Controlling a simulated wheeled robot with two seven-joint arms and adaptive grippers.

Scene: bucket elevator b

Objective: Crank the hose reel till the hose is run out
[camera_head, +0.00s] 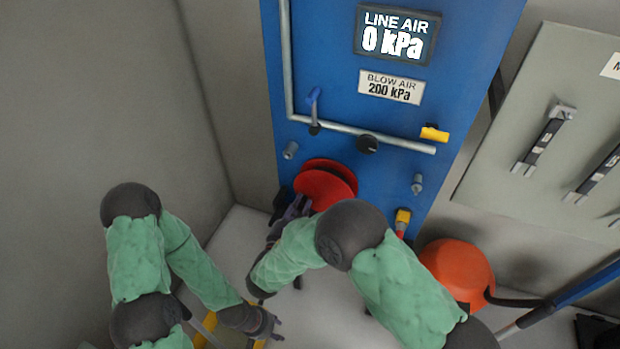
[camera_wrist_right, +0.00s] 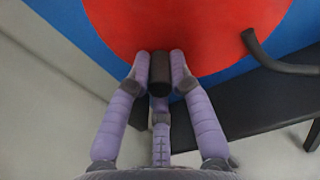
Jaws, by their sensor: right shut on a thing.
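The red hose reel (camera_head: 327,182) is mounted low on the blue panel, and its round red face (camera_wrist_right: 215,30) fills the top of the right wrist view. My right gripper (camera_head: 297,207) is at the reel's lower left. In the right wrist view its purple fingers (camera_wrist_right: 160,80) are closed around a dark cylindrical crank handle (camera_wrist_right: 159,72) in front of the red face. A short bent black tube (camera_wrist_right: 275,55), possibly the hose, shows beside the reel. My left gripper (camera_head: 270,324) is low, apart from the reel, and its finger opening is unclear. My right arm hides part of the reel's surroundings.
The blue panel (camera_head: 330,75) carries a LINE AIR display (camera_head: 395,33) reading 0 kPa, a BLOW AIR sign (camera_head: 391,87) reading 200 kPa, a blue-handled valve (camera_head: 314,105) and grey pipework. An orange rounded object (camera_head: 458,268) and a grey switch box (camera_head: 545,125) are at right.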

